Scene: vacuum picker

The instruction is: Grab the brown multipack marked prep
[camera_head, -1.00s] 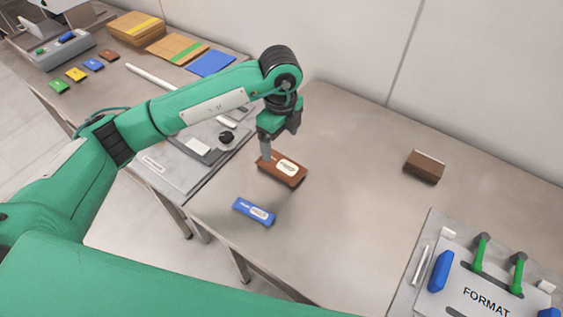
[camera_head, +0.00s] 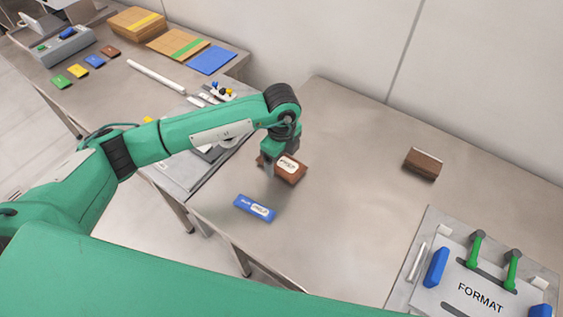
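A brown pack with a white label (camera_head: 291,170) lies on the steel table in the middle of the head view; its label print is too small to read. My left gripper (camera_head: 268,164) points down at the pack's left end, very close to it or touching it. The fingertips are small and partly hidden, so I cannot tell whether they are open or shut. A second, darker brown pack (camera_head: 423,164) lies apart on the right of the table, with no label facing me. My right gripper is not in view.
A blue pack (camera_head: 255,208) lies just in front of the labelled brown pack. A fixture marked FORMAT (camera_head: 477,297), with green handles and blue blocks, stands at the lower right. Flat cartons (camera_head: 135,25) and small coloured packs lie on the left table. The table's centre is clear.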

